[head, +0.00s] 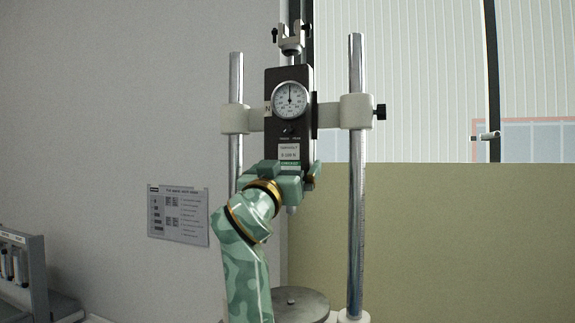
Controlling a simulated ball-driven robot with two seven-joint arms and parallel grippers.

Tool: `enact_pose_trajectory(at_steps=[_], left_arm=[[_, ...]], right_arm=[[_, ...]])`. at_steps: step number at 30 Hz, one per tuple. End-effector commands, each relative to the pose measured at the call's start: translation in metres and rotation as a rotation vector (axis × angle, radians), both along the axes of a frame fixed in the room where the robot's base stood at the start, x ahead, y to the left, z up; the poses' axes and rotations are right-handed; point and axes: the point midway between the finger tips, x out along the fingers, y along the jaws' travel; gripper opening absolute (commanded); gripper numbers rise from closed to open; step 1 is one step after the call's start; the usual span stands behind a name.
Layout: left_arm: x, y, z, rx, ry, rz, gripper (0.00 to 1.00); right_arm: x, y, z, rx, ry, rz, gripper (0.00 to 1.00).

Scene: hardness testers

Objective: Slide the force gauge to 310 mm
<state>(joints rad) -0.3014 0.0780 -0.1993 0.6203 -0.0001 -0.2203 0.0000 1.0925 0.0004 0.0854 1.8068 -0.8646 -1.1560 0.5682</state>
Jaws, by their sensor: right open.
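The force gauge (302,78) is a dark upright box with a round white dial (290,100) and a white label (289,151). It sits on a pale crossbar clamped to two steel columns. My right gripper (288,172), on a green camouflage arm, is open at the gauge's lower end. It covers the bottom of the gauge. I cannot tell whether its fingers touch the gauge. The right column (357,220) carries faint marks along its side, too small to read. My left gripper is not in view.
A black clamp knob (380,112) sticks out at the crossbar's right end. A round metal plate (298,300) lies below the gauge. A printed notice (178,215) hangs on the wall at left. A grey rack (20,265) stands at the lower left.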

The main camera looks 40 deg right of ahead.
Motion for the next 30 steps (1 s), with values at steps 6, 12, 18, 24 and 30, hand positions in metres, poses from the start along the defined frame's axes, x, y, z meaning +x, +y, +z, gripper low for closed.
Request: enact_pose_trajectory(at_steps=[6, 12, 18, 24, 30], left_arm=[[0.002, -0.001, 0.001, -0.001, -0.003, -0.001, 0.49], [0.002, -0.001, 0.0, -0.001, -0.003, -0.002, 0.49], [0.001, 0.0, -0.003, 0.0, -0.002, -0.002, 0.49], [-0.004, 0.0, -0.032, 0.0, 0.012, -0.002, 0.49], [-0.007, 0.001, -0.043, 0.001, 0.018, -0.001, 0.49]], right_arm=[[0.002, -0.003, 0.001, 0.0, 0.0, 0.0, 1.0], [0.002, -0.003, 0.001, 0.0, 0.0, 0.0, 0.75], [0.002, -0.003, -0.004, 0.001, 0.001, 0.001, 0.48], [0.004, -0.002, -0.049, 0.003, 0.004, 0.002, 0.48], [0.003, -0.003, -0.068, 0.002, 0.004, 0.001, 0.48]])
